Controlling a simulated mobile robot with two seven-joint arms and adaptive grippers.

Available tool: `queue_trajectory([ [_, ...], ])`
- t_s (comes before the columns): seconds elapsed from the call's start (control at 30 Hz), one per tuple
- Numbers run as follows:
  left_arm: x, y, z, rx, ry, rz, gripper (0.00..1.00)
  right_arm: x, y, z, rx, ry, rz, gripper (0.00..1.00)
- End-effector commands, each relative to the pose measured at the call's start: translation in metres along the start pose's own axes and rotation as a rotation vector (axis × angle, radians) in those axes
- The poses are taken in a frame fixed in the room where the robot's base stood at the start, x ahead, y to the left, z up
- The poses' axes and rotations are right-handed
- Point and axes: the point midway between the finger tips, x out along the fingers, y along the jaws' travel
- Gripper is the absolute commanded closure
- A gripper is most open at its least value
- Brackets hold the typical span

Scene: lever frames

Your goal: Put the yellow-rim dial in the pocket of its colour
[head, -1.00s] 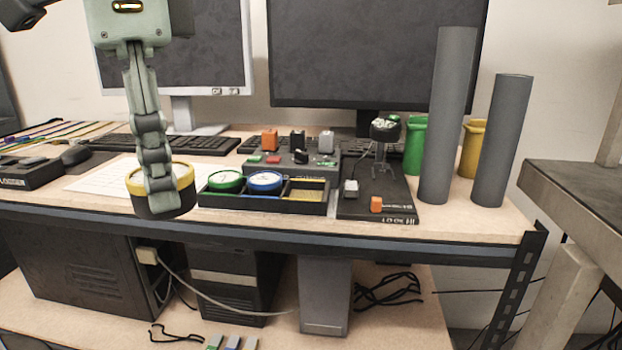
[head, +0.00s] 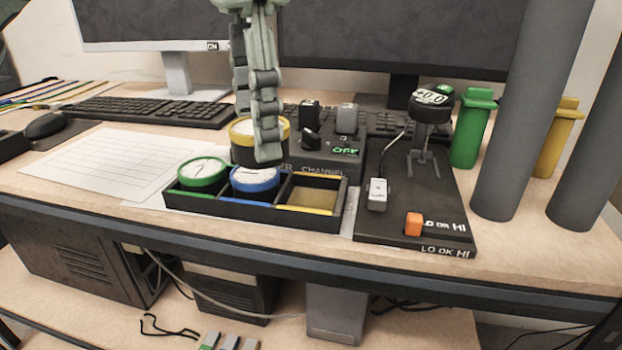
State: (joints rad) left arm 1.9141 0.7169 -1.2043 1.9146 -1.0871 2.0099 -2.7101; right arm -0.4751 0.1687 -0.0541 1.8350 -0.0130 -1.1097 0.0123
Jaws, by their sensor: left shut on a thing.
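The yellow-rim dial (head: 243,133) is dark-bodied with a yellow top ring. My left gripper (head: 266,150) is shut on it and holds it behind the black tray (head: 270,217), above the left and middle pockets in the picture. The gripper's fingers hide part of the dial. The tray's right pocket (head: 312,194) has a yellow floor and is empty. The green-rim dial (head: 203,172) sits in the left pocket and the blue-rim dial (head: 255,180) in the middle pocket. My right gripper is not in view.
Behind the tray stands a switch box (head: 335,158). Right of it is a black gauge board (head: 415,215) with an orange block (head: 413,223). Tall grey cylinders (head: 525,120) stand further right. A paper sheet (head: 110,165) lies on the left.

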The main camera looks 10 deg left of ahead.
Motion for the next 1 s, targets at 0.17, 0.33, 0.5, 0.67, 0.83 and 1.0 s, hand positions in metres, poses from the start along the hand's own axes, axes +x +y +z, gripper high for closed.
queue_trajectory([
  [0.17, 0.023, 0.002, -0.037, 0.002, -0.001, 0.004, 0.82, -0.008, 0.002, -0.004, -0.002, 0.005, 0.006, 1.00],
  [0.33, 0.031, 0.002, -0.054, 0.000, 0.001, 0.000, 0.82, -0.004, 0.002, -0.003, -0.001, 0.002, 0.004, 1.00],
  [0.5, 0.042, 0.001, -0.056, -0.002, 0.000, -0.001, 0.82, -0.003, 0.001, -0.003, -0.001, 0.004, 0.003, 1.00],
  [0.67, 0.066, 0.001, -0.055, -0.002, -0.001, 0.000, 0.82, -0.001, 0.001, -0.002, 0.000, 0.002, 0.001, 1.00],
  [0.83, 0.073, 0.001, -0.056, -0.002, 0.002, -0.001, 0.82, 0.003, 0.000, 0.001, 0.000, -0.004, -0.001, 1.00],
  [1.0, 0.075, 0.001, -0.056, -0.002, 0.001, 0.000, 0.82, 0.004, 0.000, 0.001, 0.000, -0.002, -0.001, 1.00],
])
